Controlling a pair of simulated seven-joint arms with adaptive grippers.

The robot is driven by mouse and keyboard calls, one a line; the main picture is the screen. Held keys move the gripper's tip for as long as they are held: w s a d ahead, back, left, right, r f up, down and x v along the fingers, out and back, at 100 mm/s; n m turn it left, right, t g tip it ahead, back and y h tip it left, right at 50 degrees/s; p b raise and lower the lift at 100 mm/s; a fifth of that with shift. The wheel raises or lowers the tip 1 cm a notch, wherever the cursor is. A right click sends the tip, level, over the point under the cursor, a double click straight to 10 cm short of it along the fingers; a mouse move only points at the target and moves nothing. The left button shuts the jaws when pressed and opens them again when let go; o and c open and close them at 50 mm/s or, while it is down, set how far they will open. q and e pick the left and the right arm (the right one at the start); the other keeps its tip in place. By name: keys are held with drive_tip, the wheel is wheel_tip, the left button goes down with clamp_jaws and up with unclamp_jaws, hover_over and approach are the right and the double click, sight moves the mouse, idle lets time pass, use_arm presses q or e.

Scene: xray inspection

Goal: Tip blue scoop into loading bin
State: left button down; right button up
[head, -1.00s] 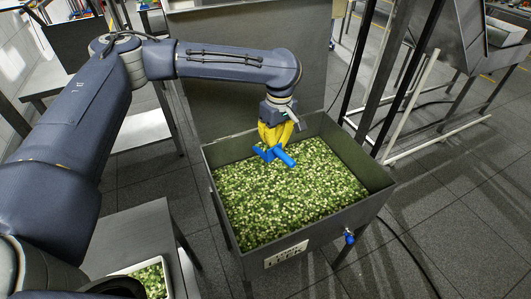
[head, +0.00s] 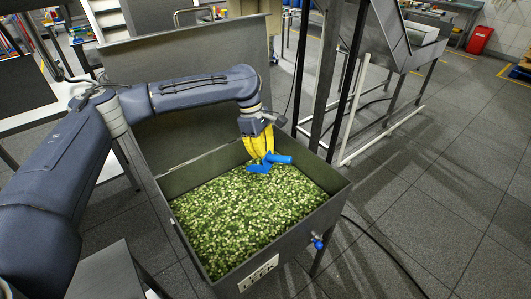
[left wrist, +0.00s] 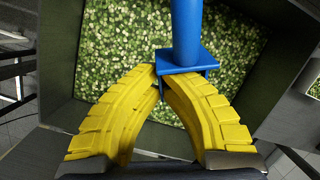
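The blue scoop (head: 259,168) is over the back of the loading bin (head: 172,186), a grey metal bin full of chopped green and white pieces. My left gripper (head: 261,156) has yellow fingers pointing down, and they are closed on the scoop. In the left wrist view the finger ends meet at the blue square plate of the scoop (left wrist: 186,58), and a blue round bar runs up from it. The left gripper (left wrist: 162,78) hides part of the scoop, and I cannot tell whether anything is in it. My right gripper is not in view.
A tall grey panel (head: 190,60) stands behind the bin. Dark upright posts (head: 327,75) and a white rail (head: 385,135) are behind it at the right. A blue valve (head: 317,242) sticks out at the bin's front right. Tiled floor to the right is open.

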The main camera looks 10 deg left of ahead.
use_arm(q)
drive_tip(key=f+h, duration=0.1)
drive_tip(key=a+f+h, duration=0.1)
drive_tip(key=h, duration=0.1)
drive_tip(key=shift+w+a+f+g, duration=0.1)
drive_tip(key=shift+f+g, duration=0.2)
drive_tip(key=shift+f, duration=0.05)
drive_tip(key=shift+w+a+r+g+h, duration=0.15)
drive_tip(key=shift+a+h, duration=0.25)
drive_tip(key=shift+h, duration=0.6)
drive_tip(key=shift+w+a+r+g+h, duration=0.1)
drive_tip(key=shift+a+r+g+h, duration=0.25)
drive_tip(key=shift+h, duration=0.65)
drive_tip(key=shift+f, duration=0.1)
